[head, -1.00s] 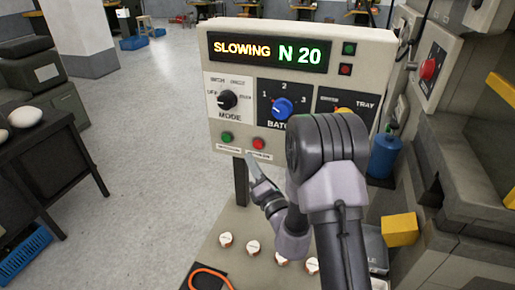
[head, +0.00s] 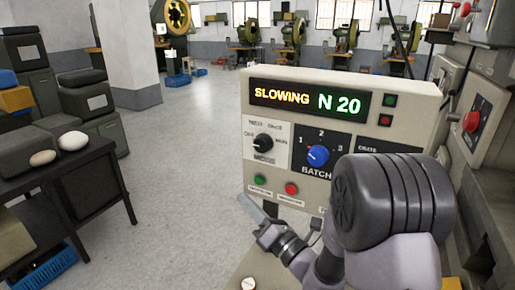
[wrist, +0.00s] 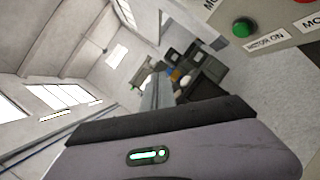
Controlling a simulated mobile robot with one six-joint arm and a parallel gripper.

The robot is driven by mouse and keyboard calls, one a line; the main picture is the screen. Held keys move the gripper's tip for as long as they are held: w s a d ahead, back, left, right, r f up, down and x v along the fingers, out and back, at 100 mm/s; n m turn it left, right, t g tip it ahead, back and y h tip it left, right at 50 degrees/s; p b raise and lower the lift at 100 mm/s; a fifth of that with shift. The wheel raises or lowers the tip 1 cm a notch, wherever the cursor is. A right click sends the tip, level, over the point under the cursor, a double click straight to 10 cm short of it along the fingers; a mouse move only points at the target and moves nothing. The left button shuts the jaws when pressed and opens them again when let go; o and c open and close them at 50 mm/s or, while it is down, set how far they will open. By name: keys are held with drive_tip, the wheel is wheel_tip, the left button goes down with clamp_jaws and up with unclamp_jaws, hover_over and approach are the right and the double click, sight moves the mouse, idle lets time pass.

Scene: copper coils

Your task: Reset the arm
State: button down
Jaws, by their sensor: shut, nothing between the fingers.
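My arm reaches in from the lower right in the head view, folded at its large dark elbow. My gripper (head: 246,205) is shut and empty, in front of the lower left part of the grey control panel (head: 228,150). Its tip shows below and left of the green button (head: 260,180), and I see no contact with the panel. In the wrist view a smooth grey-purple part of my own arm with a lit indicator fills the bottom. The green button (wrist: 243,27), labelled MOTOR ON, shows at upper right there.
The panel display (head: 310,100) reads SLOWING N 20. A red button (head: 291,188), a black mode knob (head: 263,143) and a blue batch knob (head: 318,155) are close by. A dark table (head: 70,180) stands left; open floor lies between.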

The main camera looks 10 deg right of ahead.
drive_tip(key=s+a+r+n+g+y, duration=0.3)
drive_tip(key=s+a+n+g, duration=0.2)
drive_tip(key=s+n, duration=0.2)
drive_tip(key=s+a+r+n+g+y, duration=0.2)
drive_tip(key=s+a+r+n+g, duration=0.1)
drive_tip(key=s+a+n+g, duration=0.35)
drive_tip(key=s+f+n+g+h, duration=0.2)
drive_tip(key=s+n+g+h, duration=0.15)
drive_tip(key=s+n, duration=0.45)
drive_tip(key=s+d+f+n+h, duration=0.5)
drive_tip(key=s+d+n+h, duration=0.2)
drive_tip(key=s+d+n, duration=0.15)
drive_tip(key=w+d+r+n+t+h, duration=0.1)
drive_tip(key=d+n+t+h, duration=0.2)
drive_tip(key=d, duration=0.6)
drive_tip(key=shift+t+h, duration=0.4)
drive_tip(key=shift+h, duration=0.35)
drive_tip(key=shift+w+a+r, duration=0.1)
